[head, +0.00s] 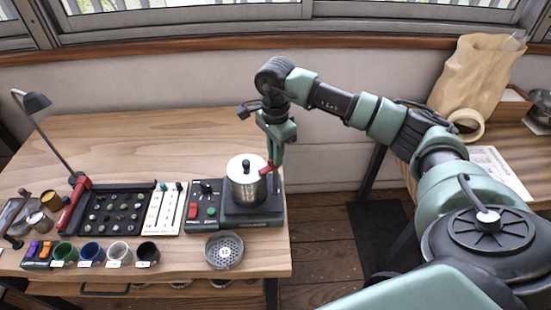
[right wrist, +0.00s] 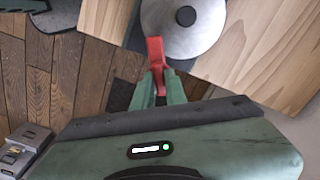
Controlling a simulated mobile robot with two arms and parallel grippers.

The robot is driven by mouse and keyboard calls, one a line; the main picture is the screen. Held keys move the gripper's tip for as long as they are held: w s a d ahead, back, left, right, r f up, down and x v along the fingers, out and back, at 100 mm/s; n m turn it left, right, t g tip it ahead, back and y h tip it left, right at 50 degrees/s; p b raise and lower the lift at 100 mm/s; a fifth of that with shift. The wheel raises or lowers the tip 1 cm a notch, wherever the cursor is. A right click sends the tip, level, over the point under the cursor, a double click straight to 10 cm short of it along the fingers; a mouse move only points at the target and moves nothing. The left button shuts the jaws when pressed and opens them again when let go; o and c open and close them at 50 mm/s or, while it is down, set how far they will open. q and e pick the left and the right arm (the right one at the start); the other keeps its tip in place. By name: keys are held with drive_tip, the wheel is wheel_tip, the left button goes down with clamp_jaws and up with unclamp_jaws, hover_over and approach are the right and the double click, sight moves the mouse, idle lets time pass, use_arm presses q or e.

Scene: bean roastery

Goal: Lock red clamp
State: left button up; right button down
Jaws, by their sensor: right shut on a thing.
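The red clamp (head: 264,169) is a small lever at the right side of a steel canister (head: 240,190) with a black knob on its lid. In the right wrist view the red clamp (right wrist: 155,54) points up from between my fingers toward the canister's round lid (right wrist: 183,38). My right gripper (head: 271,163) reaches down from above and is shut on the red clamp; it also shows in the right wrist view (right wrist: 159,88). The fingers hide part of the clamp, so I cannot tell its latch position. My left gripper is not in view.
The canister stands on a dark green base (head: 254,216) beside a control box (head: 205,203) with red and green buttons. A bean tray (head: 110,229), several cups, a round perforated dish (head: 224,250) and a lamp (head: 37,103) occupy the table. The table's back is clear.

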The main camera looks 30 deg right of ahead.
drive_tip(key=m+b, duration=0.1)
drive_tip(key=m, duration=0.2)
drive_tip(key=shift+m+b, duration=0.6)
drive_tip(key=shift+m, duration=0.9)
drive_tip(key=shift+r+m, duration=0.1)
drive_tip(key=shift+m, duration=0.2)
drive_tip(key=c, duration=1.4)
unclamp_jaws()
drive_tip(key=shift+c, duration=0.2)
wheel_tip(320, 180, up, 8)
drive_tip(key=shift+f+b, duration=0.1)
drive_tip(key=shift+b, duration=0.75)
